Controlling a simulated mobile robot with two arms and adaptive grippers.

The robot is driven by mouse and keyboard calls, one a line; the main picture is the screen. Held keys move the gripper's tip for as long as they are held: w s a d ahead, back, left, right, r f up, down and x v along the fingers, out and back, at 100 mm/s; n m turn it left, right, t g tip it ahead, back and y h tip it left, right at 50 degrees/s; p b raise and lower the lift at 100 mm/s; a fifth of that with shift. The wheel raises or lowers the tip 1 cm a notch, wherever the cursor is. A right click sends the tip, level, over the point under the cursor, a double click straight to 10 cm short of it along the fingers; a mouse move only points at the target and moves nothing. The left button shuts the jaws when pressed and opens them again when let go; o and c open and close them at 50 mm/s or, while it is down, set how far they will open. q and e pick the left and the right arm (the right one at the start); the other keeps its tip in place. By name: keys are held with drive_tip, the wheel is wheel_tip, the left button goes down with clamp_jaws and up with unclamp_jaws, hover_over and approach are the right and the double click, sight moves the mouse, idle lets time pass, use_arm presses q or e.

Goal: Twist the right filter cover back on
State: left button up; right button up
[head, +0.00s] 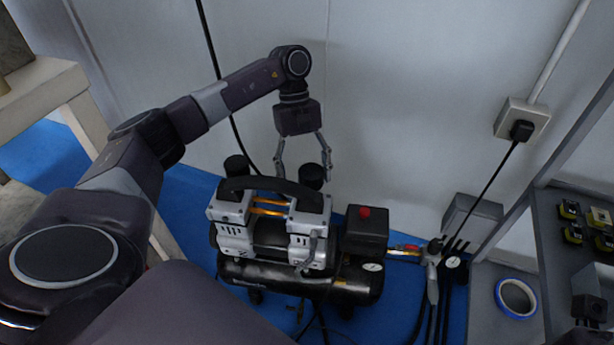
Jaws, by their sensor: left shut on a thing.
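The air compressor (270,238) stands on the blue floor with two silver pump heads and a black carry handle. The right filter cover (312,174), a short black cylinder, is at the top of the right pump head. My left gripper (304,174) reaches down from above, its fingers on either side of this cover and shut on it. Whether the cover is seated or slightly raised cannot be told. The left filter cover (237,166) stands on the left pump head, clear of the gripper. My right gripper is not in view.
A black box with a red knob (366,218) sits on the compressor's right. A regulator with hoses (433,252) is beyond it. A white wall (400,90) is close behind. A grey shelf with blue tape (515,297) stands at the right.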

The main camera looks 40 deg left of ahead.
use_arm(q)
drive_tip(key=v, duration=1.2)
drive_tip(key=shift+s+f, duration=0.1)
